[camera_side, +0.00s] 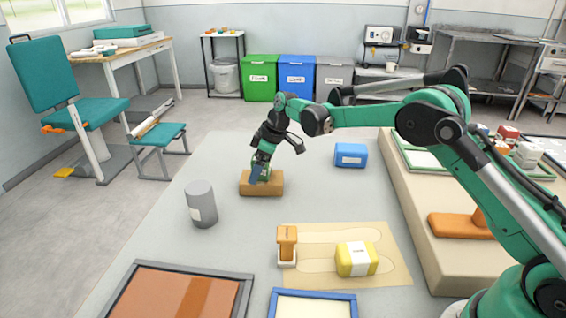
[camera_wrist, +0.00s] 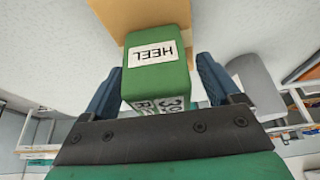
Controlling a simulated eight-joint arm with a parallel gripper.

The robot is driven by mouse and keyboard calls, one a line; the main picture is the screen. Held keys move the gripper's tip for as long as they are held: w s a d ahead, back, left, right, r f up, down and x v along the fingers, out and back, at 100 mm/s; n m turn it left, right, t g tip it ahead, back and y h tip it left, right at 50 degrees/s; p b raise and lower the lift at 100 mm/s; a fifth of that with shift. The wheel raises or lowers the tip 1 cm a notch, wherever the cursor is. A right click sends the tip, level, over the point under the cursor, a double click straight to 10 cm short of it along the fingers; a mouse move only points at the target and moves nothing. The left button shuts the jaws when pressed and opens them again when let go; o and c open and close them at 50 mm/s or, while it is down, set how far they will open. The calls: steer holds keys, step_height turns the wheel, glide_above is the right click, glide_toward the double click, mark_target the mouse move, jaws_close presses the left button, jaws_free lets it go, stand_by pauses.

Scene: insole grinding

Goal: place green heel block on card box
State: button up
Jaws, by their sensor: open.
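The green heel block (camera_wrist: 158,70) has a white HEEL label and stands between my gripper's fingers in the wrist view. The tan card box (camera_wrist: 112,14) lies just beyond it, and the block appears to rest on it. In the side view the card box (camera_side: 271,189) is on the grey table with the block (camera_side: 263,169) above it, partly hidden by the fingers. My gripper (camera_side: 259,175) points down over the box. Its blue fingers are open on either side of the block, with narrow gaps visible in the wrist view.
A grey cylinder (camera_side: 201,205) stands left of the card box, and a blue block (camera_side: 350,155) lies to the right. A yellow block (camera_side: 357,259) and an orange stamp-like piece (camera_side: 287,245) are in front on a tan sheet.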

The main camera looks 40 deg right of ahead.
steer(key=shift+r, duration=0.1)
steer(key=v, duration=1.2)
steer(key=s+a+r+m+t+h, duration=0.1)
steer(key=s+r+m, duration=0.1)
steer(key=s, duration=0.4)
steer(key=s+a+r+m+t+h, duration=0.1)
steer(key=s+r+m, duration=0.15)
steer(key=s, duration=0.35)
steer(key=s+f+m+t+h, duration=0.1)
steer(key=s+f+m, duration=0.3)
steer(key=s, duration=0.5)
steer(key=shift+s+f+t, duration=0.35)
steer(key=shift+f+t, duration=0.15)
steer(key=shift+f, duration=0.5)
